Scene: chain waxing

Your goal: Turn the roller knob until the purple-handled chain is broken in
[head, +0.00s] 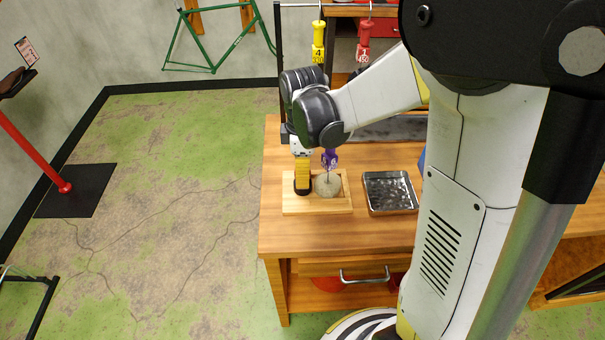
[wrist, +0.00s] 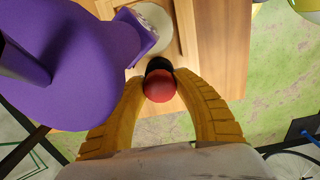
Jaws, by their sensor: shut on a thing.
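The red roller knob (wrist: 160,86), with a black part behind it, sits between my yellow fingers in the wrist view. My gripper (wrist: 160,92) is shut on it; in the head view my gripper (head: 303,184) points down at the left part of a wooden board, and its fingers hide the knob. The purple handle (head: 329,158) stands just right of my fingers, above a pale grey round piece (head: 328,186) on the board. The purple handle looms large at the left of the wrist view (wrist: 75,60). The chain itself cannot be made out clearly.
The wooden board (head: 340,204) lies on a wooden bench (head: 290,238). A metal tray (head: 390,192) is right of the board. A yellow handle (head: 318,40) and a red handle (head: 363,45) hang from a rail behind. The bench front is clear.

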